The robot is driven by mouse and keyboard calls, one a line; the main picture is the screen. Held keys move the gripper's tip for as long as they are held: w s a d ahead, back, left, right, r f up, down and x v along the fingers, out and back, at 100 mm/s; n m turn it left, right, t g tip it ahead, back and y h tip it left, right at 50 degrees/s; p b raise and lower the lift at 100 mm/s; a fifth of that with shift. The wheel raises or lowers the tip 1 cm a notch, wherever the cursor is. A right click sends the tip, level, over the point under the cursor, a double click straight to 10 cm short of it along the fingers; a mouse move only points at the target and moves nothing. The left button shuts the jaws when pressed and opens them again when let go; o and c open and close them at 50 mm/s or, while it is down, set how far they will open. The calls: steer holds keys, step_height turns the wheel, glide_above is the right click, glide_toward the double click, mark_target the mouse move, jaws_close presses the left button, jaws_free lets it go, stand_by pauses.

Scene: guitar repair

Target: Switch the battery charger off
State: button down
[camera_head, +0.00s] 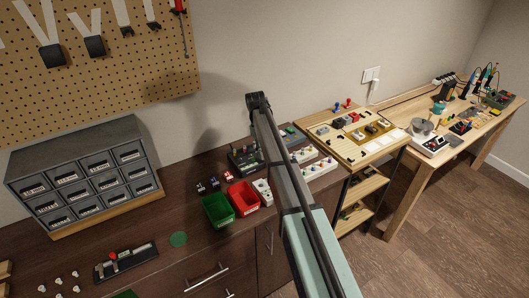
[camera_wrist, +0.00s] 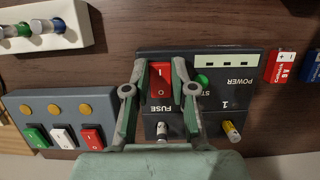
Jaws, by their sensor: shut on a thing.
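The battery charger (camera_wrist: 228,88) is a dark box with a pale display strip, a green button or light and the words POWER and FUSE, upside down in the wrist view. Its red rocker switch (camera_wrist: 160,76) lies between my fingertips. My gripper (camera_wrist: 163,82) is shut on this switch, one finger on each side. The rocker's tilt is hard to tell. In the head view the charger (camera_head: 242,160) stands on the dark bench, partly behind my arm, and my gripper is hidden there.
Beside the charger are a grey box with green, white and red rockers (camera_wrist: 62,118), a white strip with knobs (camera_wrist: 40,28) and a red 9V battery (camera_wrist: 281,66). Green (camera_head: 218,209) and red (camera_head: 243,196) bins stand in front. A drawer cabinet (camera_head: 84,180) is at left.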

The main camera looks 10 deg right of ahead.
steer(key=c, duration=1)
jaws_free()
steer(key=shift+f, duration=0.1)
steer(key=shift+o, duration=0.2)
steer(key=v, duration=1.2)
